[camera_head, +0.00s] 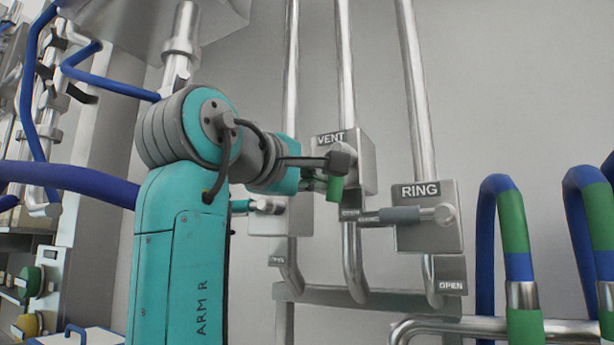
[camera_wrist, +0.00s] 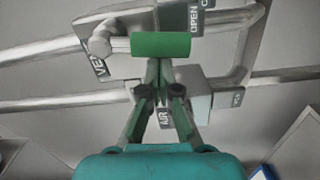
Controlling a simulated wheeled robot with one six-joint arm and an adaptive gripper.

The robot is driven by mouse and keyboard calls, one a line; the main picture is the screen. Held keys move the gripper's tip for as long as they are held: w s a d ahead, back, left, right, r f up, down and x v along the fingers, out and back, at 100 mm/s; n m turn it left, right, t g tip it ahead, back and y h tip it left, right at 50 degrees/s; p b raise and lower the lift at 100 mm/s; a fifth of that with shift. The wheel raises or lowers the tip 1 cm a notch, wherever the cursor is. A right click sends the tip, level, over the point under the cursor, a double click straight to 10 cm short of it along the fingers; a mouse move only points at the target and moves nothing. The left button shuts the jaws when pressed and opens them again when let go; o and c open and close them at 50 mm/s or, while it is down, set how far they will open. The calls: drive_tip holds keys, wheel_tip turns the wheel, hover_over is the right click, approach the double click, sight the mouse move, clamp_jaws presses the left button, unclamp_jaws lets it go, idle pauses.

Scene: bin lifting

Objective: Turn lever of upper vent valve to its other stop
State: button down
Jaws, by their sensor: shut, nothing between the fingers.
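The upper vent valve (camera_head: 360,170) is a grey block marked VENT on the middle pipe. Its lever has a green grip (camera_head: 335,189) that hangs downward from the block. In the wrist view the green grip (camera_wrist: 160,45) lies across, beside a silver pivot knob (camera_wrist: 100,45), with its free end toward the OPEN label (camera_wrist: 194,18). My gripper (camera_head: 318,170) is at the lever, reaching in from the left. In the wrist view my gripper (camera_wrist: 157,68) has its fingertips together right beside the grip. They hold nothing; whether they touch the grip is unclear.
The RING valve (camera_head: 428,235) stands to the right, its grey-gripped lever (camera_head: 398,215) pointing left. Another valve block (camera_head: 285,217) is partly hidden on the left, below my wrist. Blue and green hoses (camera_head: 510,225) rise on the right. Blue hoses hang at left.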

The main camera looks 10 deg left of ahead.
drive_tip(key=shift+s+d+f, duration=0.15)
drive_tip(key=shift+d, duration=0.3)
idle(0.4)
drive_tip(key=shift+a, duration=0.1)
